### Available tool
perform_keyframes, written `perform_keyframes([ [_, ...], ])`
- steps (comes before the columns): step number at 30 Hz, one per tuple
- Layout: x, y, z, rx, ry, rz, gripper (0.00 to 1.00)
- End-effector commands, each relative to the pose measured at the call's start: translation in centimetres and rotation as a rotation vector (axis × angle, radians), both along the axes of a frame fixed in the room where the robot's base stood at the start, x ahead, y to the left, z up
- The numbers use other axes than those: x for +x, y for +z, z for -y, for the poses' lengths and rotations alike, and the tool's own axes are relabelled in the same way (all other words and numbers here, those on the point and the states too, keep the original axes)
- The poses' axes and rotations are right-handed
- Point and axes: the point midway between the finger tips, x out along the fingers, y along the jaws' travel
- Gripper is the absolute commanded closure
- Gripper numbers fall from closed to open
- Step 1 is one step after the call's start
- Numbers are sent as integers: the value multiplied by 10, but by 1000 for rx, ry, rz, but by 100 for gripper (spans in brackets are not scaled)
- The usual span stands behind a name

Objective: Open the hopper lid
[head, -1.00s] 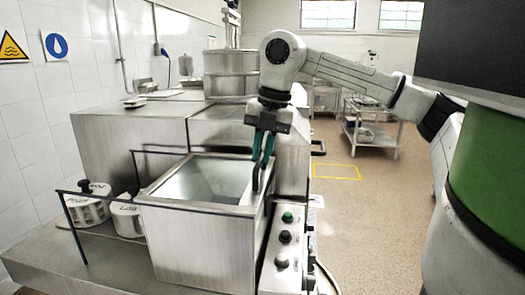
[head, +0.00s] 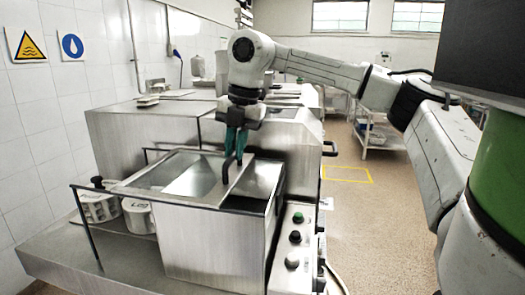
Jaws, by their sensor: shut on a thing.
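The hopper (head: 215,245) is a square steel box in the middle of the head view. Its framed lid (head: 147,189) lies flat and sits shifted to the left, overhanging the hopper's left side. The right part of the hopper's mouth is uncovered and shows bare inner steel walls. My gripper (head: 235,153) points down with teal fingers, shut on the dark lid handle (head: 229,168) near the lid's right edge. The fingers hide part of the handle.
White perforated baskets (head: 138,214) stand on the bench left of the hopper, beside thin black rails (head: 86,232). A control panel with buttons (head: 293,240) is at the hopper's right. A steel housing (head: 145,135) stands behind.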

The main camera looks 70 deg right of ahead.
Motion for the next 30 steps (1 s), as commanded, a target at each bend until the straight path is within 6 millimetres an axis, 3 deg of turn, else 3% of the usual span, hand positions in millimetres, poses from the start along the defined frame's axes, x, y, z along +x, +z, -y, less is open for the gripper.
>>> perform_keyframes([
  [1, 16, 2, -2, -1, 3, 0, 100],
  [6, 60, 3, -6, -1, 2, 1, 100],
  [12, 95, 3, -8, -1, 1, 1, 100],
  [18, 111, 1, -8, -2, 0, 0, 100],
  [29, 113, 1, -8, -2, 0, 0, 100],
  [30, 113, 1, -8, -2, 0, 0, 85],
])
